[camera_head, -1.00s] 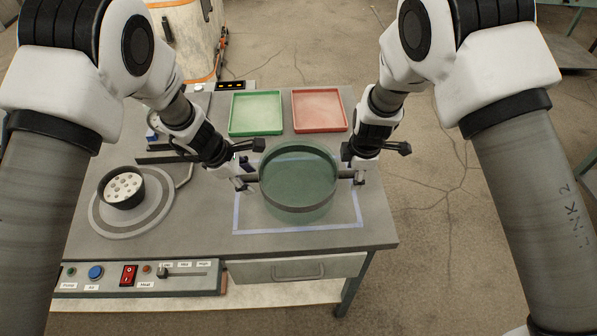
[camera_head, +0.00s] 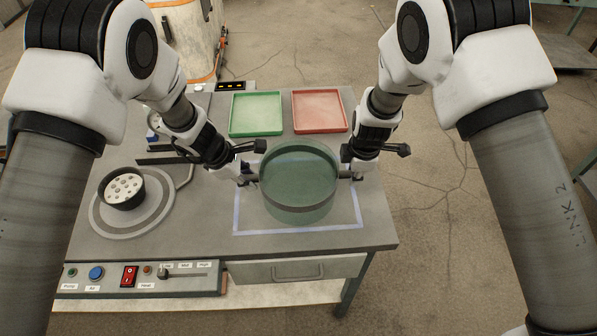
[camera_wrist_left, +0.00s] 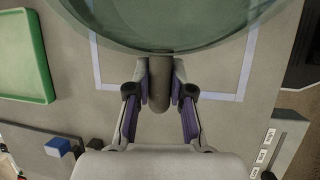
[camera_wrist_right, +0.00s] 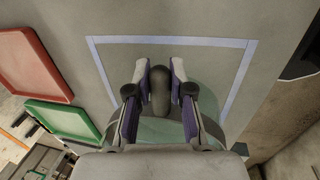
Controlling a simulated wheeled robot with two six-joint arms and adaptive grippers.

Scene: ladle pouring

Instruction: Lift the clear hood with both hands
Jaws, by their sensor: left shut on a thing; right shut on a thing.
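The clear hood (camera_head: 299,182) is a greenish see-through cylinder with a dark band and a short dark handle on each side. It is at the taped square on the table; I cannot tell if its bottom edge touches the table. My left gripper (camera_head: 246,179) is shut on the left handle, which shows between the fingers in the left wrist view (camera_wrist_left: 158,84). My right gripper (camera_head: 352,175) is shut on the right handle, seen between the fingers in the right wrist view (camera_wrist_right: 160,90). The hood also shows in the left wrist view (camera_wrist_left: 165,22).
A green tray (camera_head: 256,132) and a red tray (camera_head: 318,129) lie behind the hood. A control panel (camera_head: 140,277) runs along the front left. Table is clear to the hood's front and right.

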